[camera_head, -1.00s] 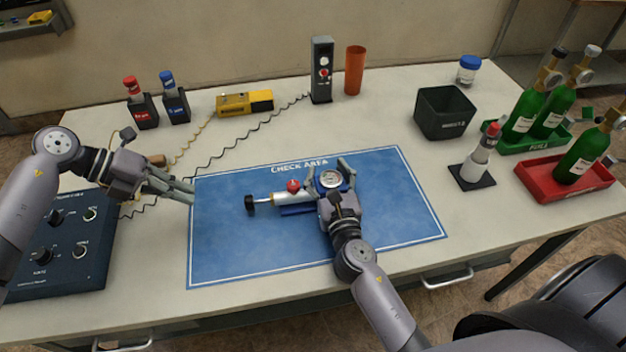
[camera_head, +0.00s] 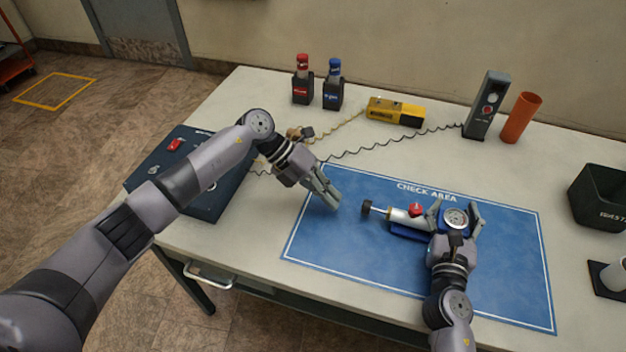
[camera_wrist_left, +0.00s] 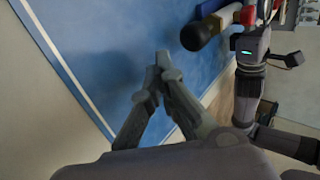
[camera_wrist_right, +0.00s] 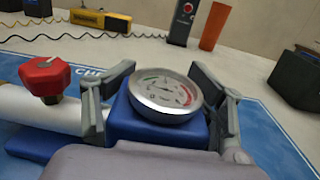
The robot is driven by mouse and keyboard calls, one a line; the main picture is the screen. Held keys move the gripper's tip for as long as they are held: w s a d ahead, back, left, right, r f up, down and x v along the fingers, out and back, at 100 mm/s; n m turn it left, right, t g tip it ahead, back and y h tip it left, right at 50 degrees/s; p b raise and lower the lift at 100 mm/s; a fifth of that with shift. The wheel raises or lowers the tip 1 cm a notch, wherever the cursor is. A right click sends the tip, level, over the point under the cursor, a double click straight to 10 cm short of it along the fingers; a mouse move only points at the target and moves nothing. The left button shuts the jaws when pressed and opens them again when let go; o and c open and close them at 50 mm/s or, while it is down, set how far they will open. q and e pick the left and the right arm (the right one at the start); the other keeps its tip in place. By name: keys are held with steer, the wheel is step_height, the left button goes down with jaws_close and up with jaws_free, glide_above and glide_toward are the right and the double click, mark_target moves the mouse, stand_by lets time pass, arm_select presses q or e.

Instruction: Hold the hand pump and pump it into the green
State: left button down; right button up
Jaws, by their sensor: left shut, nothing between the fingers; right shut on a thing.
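The hand pump (camera_head: 405,217) lies on the blue check area mat (camera_head: 340,245). It has a silver barrel, a black plunger handle (camera_head: 367,207) pointing left, a red knob (camera_head: 415,209) and a round gauge (camera_head: 456,218) on a blue body. My right gripper (camera_head: 460,217) is shut on the blue body, one finger on each side of the gauge. In the right wrist view the gauge (camera_wrist_right: 166,92) faces up, with green and red marks; its reading is too small to tell. My left gripper (camera_head: 331,203) is shut and empty, left of the handle and apart from it.
A dark control panel (camera_head: 190,180) sits at the left of the table. Red and blue bottles (camera_head: 318,88), a yellow device (camera_head: 395,111), a grey meter (camera_head: 486,105) and an orange cup (camera_head: 521,117) stand behind the mat. A dark bin (camera_head: 600,197) is at right. The mat's front is clear.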

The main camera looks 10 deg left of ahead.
mark_target(364, 208)
arm_select(q)
steer(key=shift+s+d+f, duration=0.1)
steer(key=shift+s+d, duration=0.15)
steer(key=shift+d, duration=0.8)
steer(key=shift+s+d, duration=0.2)
steer(key=shift+d, duration=0.8)
steer(key=shift+s+d, duration=0.2)
steer(key=shift+d, duration=0.75)
steer(key=shift+s+d, duration=0.2)
steer(key=shift+d, duration=0.75)
steer(key=shift+a, duration=0.1)
steer(key=shift+w+a, duration=0.1)
steer(key=shift+a, duration=0.3)
steer(key=a, duration=0.3)
steer(key=shift+w, duration=0.35)
steer(key=v, duration=1)
